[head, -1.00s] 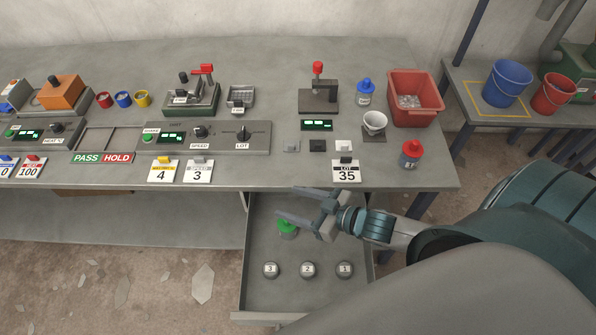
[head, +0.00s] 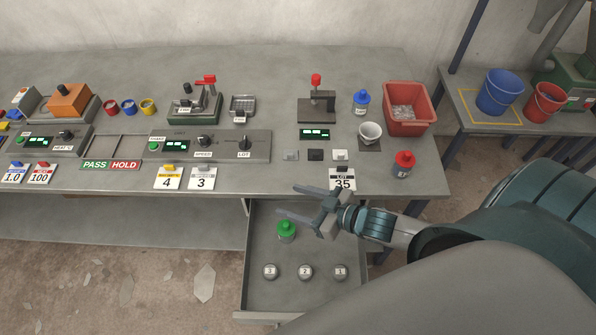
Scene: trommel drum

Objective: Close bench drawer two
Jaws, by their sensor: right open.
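The bench drawer (head: 262,296) is pulled out below the right part of the bench's front edge. Inside it stand a green-capped bottle (head: 286,230) and three round numbered weights (head: 305,271), marked 3, 2 and 1. My right gripper (head: 297,201) is open and empty, above the back part of the drawer near the bench edge, its fingers pointing left. It looks apart from the drawer and the bottle. The drawer's right side is partly hidden by my right arm. My left gripper is not in view.
On the bench (head: 240,208) stand a red bin (head: 408,115), a red-capped bottle (head: 402,165), a white cup (head: 370,132), a blue-capped bottle (head: 361,102) and a LOT 35 card (head: 342,180).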

